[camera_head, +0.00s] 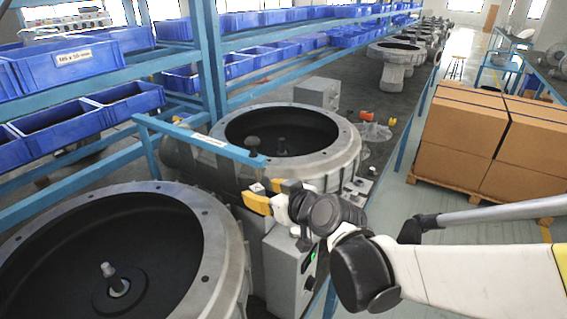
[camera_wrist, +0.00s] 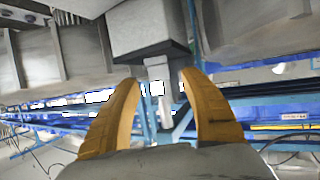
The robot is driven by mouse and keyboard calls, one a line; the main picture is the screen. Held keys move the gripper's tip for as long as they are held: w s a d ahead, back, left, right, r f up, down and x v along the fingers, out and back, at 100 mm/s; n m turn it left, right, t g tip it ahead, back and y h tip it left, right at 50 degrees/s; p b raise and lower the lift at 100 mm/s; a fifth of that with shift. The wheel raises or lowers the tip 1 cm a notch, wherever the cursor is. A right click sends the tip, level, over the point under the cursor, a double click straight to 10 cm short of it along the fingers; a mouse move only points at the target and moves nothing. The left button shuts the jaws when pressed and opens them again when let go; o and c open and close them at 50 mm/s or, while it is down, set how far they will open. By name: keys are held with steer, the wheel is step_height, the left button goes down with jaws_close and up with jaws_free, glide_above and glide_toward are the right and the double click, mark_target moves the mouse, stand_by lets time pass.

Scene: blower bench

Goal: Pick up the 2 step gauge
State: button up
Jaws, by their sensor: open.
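My gripper (camera_head: 270,193) has yellow fingers and is beside the gap between the two large round blower housings in the head view. In the wrist view my gripper (camera_wrist: 160,82) is open, with the fingertips apart. A grey stepped metal piece, which looks like the step gauge (camera_wrist: 147,30), is ahead of the fingers. Its wide block is above and its narrow end lies between the fingertips; I cannot tell whether either finger touches it. In the head view a small light grey block, possibly the same step gauge (camera_head: 257,187), shows at the fingertips, mostly hidden.
The near blower housing (camera_head: 215,245) and the far housing (camera_head: 345,160) flank my gripper. A blue bar (camera_head: 200,140) crosses just behind it. A grey box (camera_head: 285,265) stands below my wrist. Blue bins (camera_head: 125,100) line the left rack; cardboard boxes (camera_head: 465,140) stand at the right.

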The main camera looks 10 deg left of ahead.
mark_target(260, 190)
steer(key=x, duration=0.3)
jaws_close()
steer(key=shift+r, duration=0.1)
